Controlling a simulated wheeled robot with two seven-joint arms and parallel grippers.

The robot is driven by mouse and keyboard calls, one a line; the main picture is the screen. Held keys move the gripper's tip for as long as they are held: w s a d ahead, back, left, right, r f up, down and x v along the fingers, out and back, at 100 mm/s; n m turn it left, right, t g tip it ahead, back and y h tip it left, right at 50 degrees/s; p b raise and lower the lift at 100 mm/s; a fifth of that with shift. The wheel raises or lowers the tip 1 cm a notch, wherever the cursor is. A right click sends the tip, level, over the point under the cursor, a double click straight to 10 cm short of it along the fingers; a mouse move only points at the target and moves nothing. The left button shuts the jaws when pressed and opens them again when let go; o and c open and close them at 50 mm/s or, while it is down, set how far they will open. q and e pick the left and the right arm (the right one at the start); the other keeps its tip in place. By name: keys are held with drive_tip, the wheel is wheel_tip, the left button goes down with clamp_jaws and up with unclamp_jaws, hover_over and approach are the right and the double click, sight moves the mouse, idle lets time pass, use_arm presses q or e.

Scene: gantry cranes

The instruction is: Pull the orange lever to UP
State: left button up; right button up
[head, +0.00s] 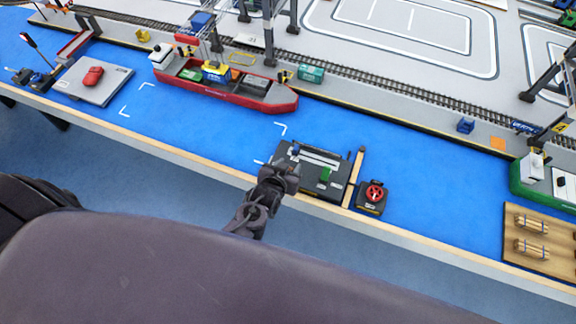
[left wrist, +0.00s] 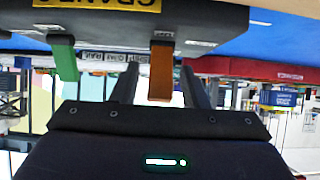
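The orange lever (left wrist: 161,72) sticks out of a dark control box in the left wrist view, which shows the scene upside down. My left gripper (left wrist: 158,80) is open, with one finger on each side of the lever and visible gaps between. A green lever (left wrist: 64,58) is beside it on the same box. In the head view, the control box (head: 335,188) stands at the table's front edge and the green lever (head: 326,174) shows on it. My left gripper (head: 284,172) is at the box's left side and hides the orange lever there. My right gripper is not in view.
A box with a red handwheel (head: 375,191) stands right of the control box. A red ship (head: 225,88) lies behind on the blue surface. A wooden pallet (head: 533,240) with bundles is at the far right.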

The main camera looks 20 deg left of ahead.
use_arm(q)
drive_tip(key=b+v, duration=0.1)
drive_tip(key=v, duration=0.6)
drive_tip(key=shift+s+r, duration=0.2)
drive_tip(key=shift+s, duration=0.1)
drive_tip(key=shift+c, duration=0.3)
idle(3.2)
